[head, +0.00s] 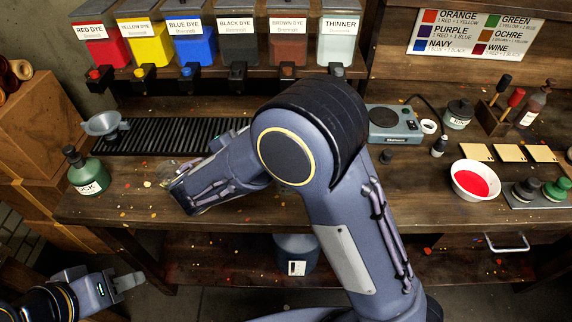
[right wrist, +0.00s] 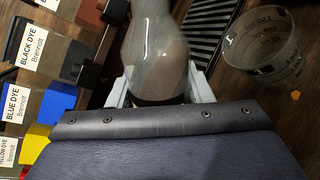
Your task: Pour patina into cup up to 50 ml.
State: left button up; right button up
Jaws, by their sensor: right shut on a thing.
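A grey, see-through bottle (right wrist: 158,50) with a rounded body is between the fingers of my right gripper (right wrist: 160,92), which is shut on it. Its label cannot be read here, so I cannot confirm that it holds the patina. A clear cup (right wrist: 265,62) with dark printed markings stands on the bench to the right of the bottle in the right wrist view, apart from it. The level inside the cup is not clear. In the head view my right forearm hides most of this area. My left gripper (head: 101,287) is empty and open, low in front of the bench.
A green bottle (head: 84,172) stands at the bench's left edge. A scale (head: 392,123) and red-filled bowl (head: 476,180) stand right. Dye tanks (head: 190,38) line the back.

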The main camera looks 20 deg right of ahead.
jog(key=shift+w+a+r, duration=0.1)
jog(key=shift+r, duration=0.55)
jog(key=shift+w+a+f+m+y+b, duration=0.15)
jog(key=shift+f+m+y+b, duration=0.3)
jog(key=shift+m+b, duration=0.35)
dwell(1.8)
jog(key=shift+a+f+m+y+b, duration=0.15)
jog(key=shift+f+m+y+b, duration=0.15)
jog(key=shift+m+b, duration=0.35)
dwell(1.9)
jog(key=shift+d+f+m+t+y+b, duration=0.1)
jog(key=shift+d+m+t+y+b, duration=0.2)
jog(key=shift+b, duration=0.65)
jog(key=shift+a+m+t+h+b, duration=0.1)
jog(key=shift+m+b, duration=0.25)
jog(key=shift+b, duration=0.55)
dwell(0.5)
